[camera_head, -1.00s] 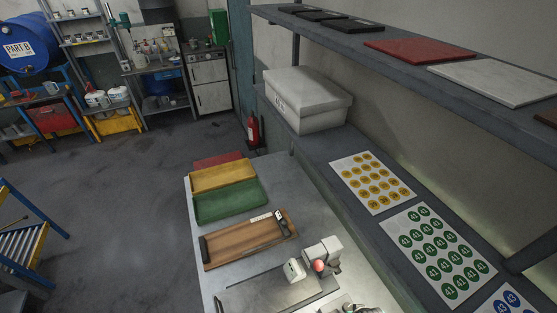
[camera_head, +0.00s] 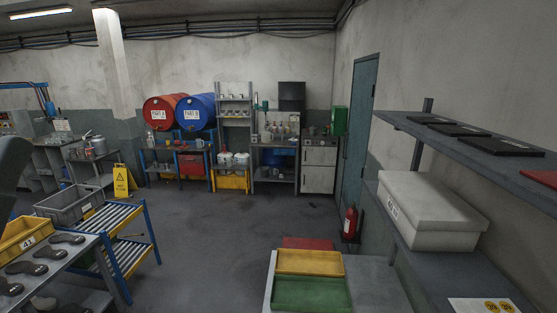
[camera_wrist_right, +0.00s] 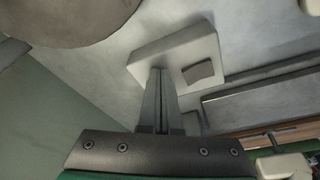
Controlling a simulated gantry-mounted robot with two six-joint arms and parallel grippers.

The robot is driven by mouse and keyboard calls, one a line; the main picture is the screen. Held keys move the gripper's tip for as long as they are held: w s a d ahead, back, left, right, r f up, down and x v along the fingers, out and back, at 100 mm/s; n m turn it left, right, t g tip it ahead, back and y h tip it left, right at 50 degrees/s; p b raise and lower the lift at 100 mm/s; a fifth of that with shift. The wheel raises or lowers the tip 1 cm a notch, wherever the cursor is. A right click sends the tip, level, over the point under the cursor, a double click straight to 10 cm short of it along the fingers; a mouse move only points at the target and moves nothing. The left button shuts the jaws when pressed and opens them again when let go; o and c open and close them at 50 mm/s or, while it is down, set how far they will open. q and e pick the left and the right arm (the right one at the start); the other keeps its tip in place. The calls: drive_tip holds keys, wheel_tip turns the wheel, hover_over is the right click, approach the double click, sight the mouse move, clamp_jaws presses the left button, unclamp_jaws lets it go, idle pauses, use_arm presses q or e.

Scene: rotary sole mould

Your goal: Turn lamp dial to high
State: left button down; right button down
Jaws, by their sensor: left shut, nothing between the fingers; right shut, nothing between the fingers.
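A lamp dial cannot be made out for certain in either current view. In the right wrist view, my right gripper (camera_wrist_right: 160,72) is shut and empty. Its fingertips overlap the lower edge of a pale box (camera_wrist_right: 176,48) with a darker grey square on its face; I cannot tell whether they touch it. In the head view, a dark grey part of my left arm (camera_head: 10,172) shows at the left edge. The left fingertips are not clear there.
A yellow tray (camera_head: 310,262) and a green tray (camera_head: 312,293) lie on the bench (camera_head: 375,285). A white lidded box (camera_head: 432,210) stands on the shelf at right. A blue-framed rack (camera_head: 143,245) stands at left. Open floor lies between.

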drive_tip(key=shift+w+a, duration=0.15)
drive_tip(key=shift+w, duration=0.1)
drive_tip(key=shift+s+r, duration=0.1)
drive_tip(key=shift+s, duration=0.05)
drive_tip(key=shift+s+a, duration=0.15)
drive_tip(key=shift+a, duration=0.05)
drive_tip(key=p+v, duration=0.3)
drive_tip(key=p, duration=0.1)
drive_tip(key=w+p+v, duration=0.1)
drive_tip(key=p+v, duration=0.1)
drive_tip(key=shift+d+r, duration=0.35)
drive_tip(key=shift+r, duration=0.1)
drive_tip(key=shift+s, duration=0.1)
